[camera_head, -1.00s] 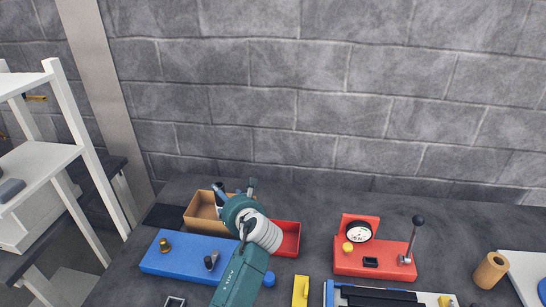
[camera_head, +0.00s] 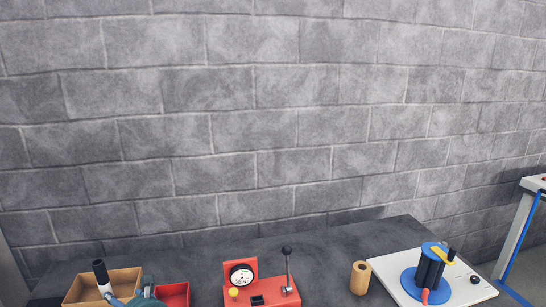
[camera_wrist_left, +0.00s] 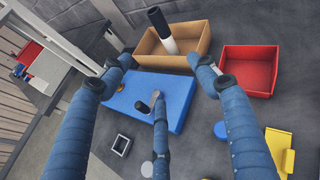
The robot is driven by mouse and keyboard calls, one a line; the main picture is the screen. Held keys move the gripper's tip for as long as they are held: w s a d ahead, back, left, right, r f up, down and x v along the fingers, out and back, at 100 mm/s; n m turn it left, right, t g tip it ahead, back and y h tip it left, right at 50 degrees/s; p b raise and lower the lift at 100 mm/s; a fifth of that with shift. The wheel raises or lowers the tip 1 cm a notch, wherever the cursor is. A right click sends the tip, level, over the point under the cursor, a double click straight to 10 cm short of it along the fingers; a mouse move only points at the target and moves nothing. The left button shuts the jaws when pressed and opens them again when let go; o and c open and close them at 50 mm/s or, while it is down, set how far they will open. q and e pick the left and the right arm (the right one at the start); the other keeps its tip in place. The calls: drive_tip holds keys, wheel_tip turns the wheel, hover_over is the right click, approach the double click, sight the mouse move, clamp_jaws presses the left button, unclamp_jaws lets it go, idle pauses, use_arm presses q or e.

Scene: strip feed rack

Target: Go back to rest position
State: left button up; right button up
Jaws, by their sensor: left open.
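My left gripper (camera_wrist_left: 160,75) shows in the left wrist view with its blue fingers spread apart and nothing between them. It hangs over a blue block (camera_wrist_left: 172,105) and short of a cardboard-brown box (camera_wrist_left: 200,38). A black and white cylinder (camera_wrist_left: 162,30) stands tilted in that box. In the head view, the top of the same cylinder (camera_head: 101,274) rises above the box (camera_head: 128,283). Part of my left arm shows at the bottom left edge there, and its fingers are mostly cut off. My right gripper is in neither view.
A red bin (camera_wrist_left: 248,70) stands right of the box. A red gauge unit with a lever (camera_head: 262,290), a tan roll (camera_head: 360,278) and a white board (camera_head: 395,262) with a blue reel (camera_head: 409,285) line the table. A blue-legged table stands far right.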

use_arm(q)
drive_tip(key=s+d+f+n+g+h, duration=0.1)
drive_tip(key=s+d+f+n+h, duration=0.25)
drive_tip(key=s+f+n, duration=0.45)
drive_tip(key=s+d+f+n+g+h, duration=0.1)
drive_tip(key=s+d+f+n+h, duration=0.2)
drive_tip(key=s+n, duration=0.45)
drive_tip(key=s+d+n+g+h, duration=0.1)
drive_tip(key=s+d+n+h, duration=0.1)
drive_tip(key=s+d+n, duration=0.5)
drive_tip(key=s+d+n+g+h, duration=0.15)
drive_tip(key=s+d, duration=0.35)
drive_tip(key=s, duration=0.6)
wheel_tip(320, 180, down, 29)
drive_tip(key=s+g+b, duration=0.1)
drive_tip(key=g+b, duration=0.1)
drive_tip(key=b, duration=0.2)
drive_tip(key=s+a+f+m+b, duration=0.1)
drive_tip(key=s+a+f+b, duration=0.2)
drive_tip(key=s+f, duration=1.5)
wheel_tip(320, 180, down, 4)
drive_tip(key=shift+a+r+g, duration=0.25)
drive_tip(key=shift+a+g, duration=0.05)
drive_tip(key=shift+g, duration=0.15)
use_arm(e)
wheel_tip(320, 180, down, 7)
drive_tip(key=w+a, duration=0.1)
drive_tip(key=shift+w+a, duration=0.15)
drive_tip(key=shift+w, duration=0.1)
